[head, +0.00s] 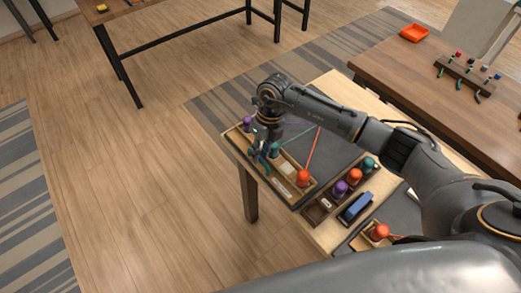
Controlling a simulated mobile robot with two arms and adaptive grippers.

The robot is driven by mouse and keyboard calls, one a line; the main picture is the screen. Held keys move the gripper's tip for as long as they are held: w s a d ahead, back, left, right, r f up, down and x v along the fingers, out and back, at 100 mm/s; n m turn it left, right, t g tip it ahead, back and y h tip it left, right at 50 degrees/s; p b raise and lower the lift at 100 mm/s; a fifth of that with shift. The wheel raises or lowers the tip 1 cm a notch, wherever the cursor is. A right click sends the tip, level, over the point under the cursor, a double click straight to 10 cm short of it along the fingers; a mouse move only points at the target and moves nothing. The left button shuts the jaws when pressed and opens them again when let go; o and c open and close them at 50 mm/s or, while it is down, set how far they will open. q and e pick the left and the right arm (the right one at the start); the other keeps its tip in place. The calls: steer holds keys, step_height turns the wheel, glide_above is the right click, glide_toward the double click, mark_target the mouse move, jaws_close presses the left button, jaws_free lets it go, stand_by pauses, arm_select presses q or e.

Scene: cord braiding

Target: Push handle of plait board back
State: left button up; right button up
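My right gripper (262,153) points down over a wooden tray (308,194) at the table's left edge. Its fingers are small and dark here, so I cannot tell whether they are open or shut. The tray holds a purple bobbin (247,123), a teal bobbin (274,150) and an orange bobbin (303,178). An orange cord (314,148) runs from the orange bobbin up across a dark grey surface; teal and purple cords also run there, partly behind my arm. I cannot pick out the plait board's handle. My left gripper is not in view.
A darker tray (322,208) with purple, orange and teal bobbins stands to the right, beside a blue block (356,207). An orange bobbin (380,232) sits near the front. A brown table (405,75) with an orange dish (414,32) stands behind. Open floor lies left.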

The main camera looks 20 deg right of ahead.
steer(key=shift+f, duration=0.1)
jaws_close()
